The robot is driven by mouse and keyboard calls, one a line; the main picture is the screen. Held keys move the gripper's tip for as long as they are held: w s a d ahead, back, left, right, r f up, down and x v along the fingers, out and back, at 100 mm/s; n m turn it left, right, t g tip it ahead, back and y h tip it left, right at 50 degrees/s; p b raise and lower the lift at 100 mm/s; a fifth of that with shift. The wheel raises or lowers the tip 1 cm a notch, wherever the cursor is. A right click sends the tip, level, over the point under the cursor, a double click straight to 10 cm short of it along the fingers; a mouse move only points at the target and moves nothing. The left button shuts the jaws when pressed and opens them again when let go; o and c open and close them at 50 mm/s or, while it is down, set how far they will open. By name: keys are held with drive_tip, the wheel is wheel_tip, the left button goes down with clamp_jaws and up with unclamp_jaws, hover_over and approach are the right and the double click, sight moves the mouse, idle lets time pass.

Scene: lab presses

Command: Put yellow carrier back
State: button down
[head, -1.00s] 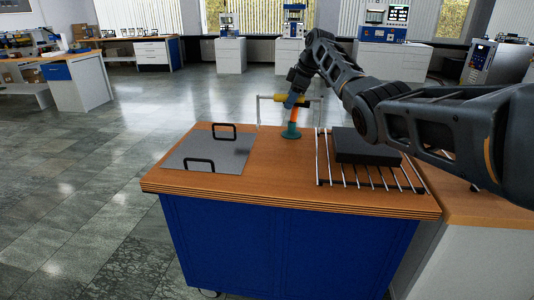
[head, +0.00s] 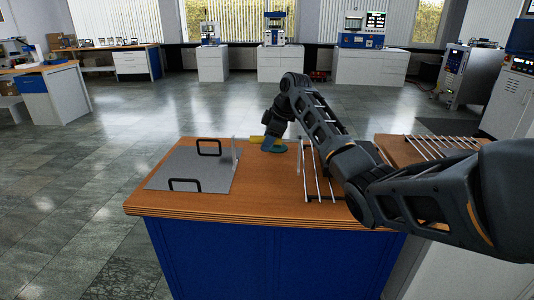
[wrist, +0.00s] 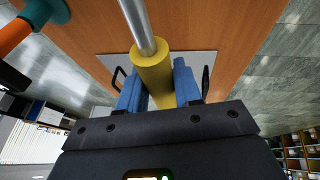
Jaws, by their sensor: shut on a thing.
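The yellow carrier shows a yellow grip (head: 257,139) in the head view, with pale legs hanging on either side. In the wrist view its yellow sleeve (wrist: 153,72) lies between my blue fingers, and a silver rod runs out of it. My gripper (wrist: 158,80) is shut on this sleeve; in the head view it (head: 267,141) is above the back of the wooden bench. A grey plate (head: 195,172) with two black handles lies at the left of the bench. A wire rack (head: 318,182) stands at the right, partly hidden by my arm.
A teal-based tool (head: 274,148) stands close by my gripper; its orange handle (wrist: 14,36) shows in the wrist view. The wooden bench top (head: 235,207) is clear along its front. Another wire rack (head: 440,148) is at the right.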

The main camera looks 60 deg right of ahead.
drive_tip(key=shift+s+a+f, duration=0.25)
drive_tip(key=shift+a+f, duration=0.2)
drive_tip(key=shift+a, duration=0.2)
drive_tip(key=shift+f+p, duration=0.35)
drive_tip(key=shift+f, duration=1.55)
drive_tip(key=c, duration=0.8)
unclamp_jaws()
drive_tip(key=shift+o, duration=0.2)
drive_tip(key=b+v, duration=0.1)
drive_tip(key=v, duration=1.1)
drive_tip(key=shift+f, duration=0.1)
